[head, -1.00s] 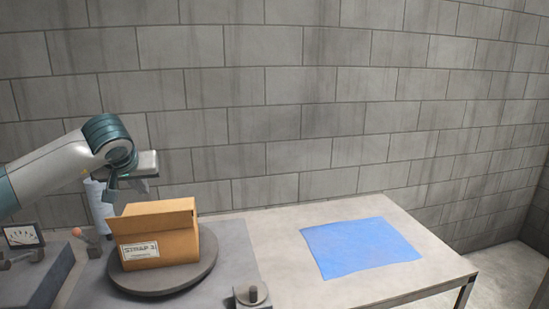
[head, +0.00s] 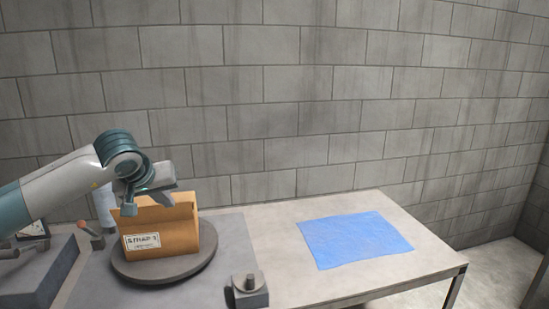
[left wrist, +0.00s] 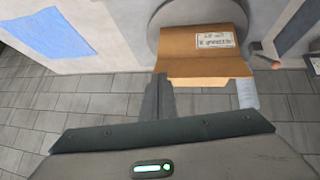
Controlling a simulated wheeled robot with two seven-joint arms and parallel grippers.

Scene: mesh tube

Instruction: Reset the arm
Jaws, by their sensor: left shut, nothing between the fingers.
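My left gripper (head: 148,201) shows in the head view just above and behind the top edge of a cardboard box (head: 178,235); whether it touches the box is unclear. Its fingers are together and empty, and in the left wrist view they (left wrist: 158,84) point toward the box (left wrist: 190,45). The box has a white label reading "STRAP" and stands on a round grey turntable (head: 150,276). My right gripper is in neither view.
A blue sheet (head: 355,239) lies flat on the table (head: 285,285) at right. A small grey block with a knob (head: 249,290) sits in front. A grey control box (head: 40,275) and a small lever with an orange-red knob (head: 82,224) are at left. A block wall stands behind.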

